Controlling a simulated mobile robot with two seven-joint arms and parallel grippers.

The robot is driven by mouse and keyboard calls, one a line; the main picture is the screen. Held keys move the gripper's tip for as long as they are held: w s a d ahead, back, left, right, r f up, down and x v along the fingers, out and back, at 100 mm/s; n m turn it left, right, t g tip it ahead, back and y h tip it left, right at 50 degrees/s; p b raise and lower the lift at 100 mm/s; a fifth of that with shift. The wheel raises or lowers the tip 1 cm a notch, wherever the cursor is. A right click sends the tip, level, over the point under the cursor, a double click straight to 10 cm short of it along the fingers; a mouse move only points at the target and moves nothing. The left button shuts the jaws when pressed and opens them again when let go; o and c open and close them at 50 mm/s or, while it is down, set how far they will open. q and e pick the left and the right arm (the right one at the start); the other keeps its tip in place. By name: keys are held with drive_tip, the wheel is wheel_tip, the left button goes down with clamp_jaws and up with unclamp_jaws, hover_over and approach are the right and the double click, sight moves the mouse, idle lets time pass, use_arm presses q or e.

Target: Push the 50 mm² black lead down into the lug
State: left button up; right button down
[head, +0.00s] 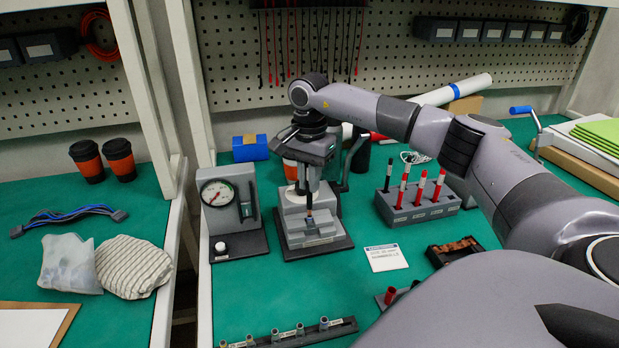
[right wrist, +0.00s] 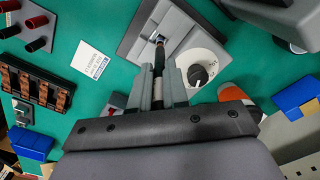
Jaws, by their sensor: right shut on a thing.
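My right gripper (head: 308,182) is over the grey press-like fixture (head: 293,240) and points down. In the right wrist view, its two fingers (right wrist: 161,88) are shut on the black lead (right wrist: 158,62), which has a pale band between the fingers. The lead also shows in the head view as a thin dark upright piece (head: 309,202). Its lower end meets a small metal lug (right wrist: 159,40) on the fixture's block. How deep the end sits in the lug is too small to tell. My left gripper is out of view.
A gauge box (head: 229,204) stands close left of the fixture. A rack (head: 405,212) of red and black leads stands to the right. A white card (head: 386,257), a tray of copper pieces (head: 455,250) and a strip of lugs (head: 290,336) lie nearer. Green mat is clear between.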

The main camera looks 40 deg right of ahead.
drive_tip(key=shift+f, duration=0.75)
idle(0.4)
drive_tip(key=shift+f+b, duration=0.35)
drive_tip(key=shift+f, duration=0.1)
drive_tip(key=c, duration=1.1)
unclamp_jaws()
drive_tip(key=shift+o, duration=0.2)
wheel_tip(320, 180, up, 3)
drive_tip(key=p, duration=0.3)
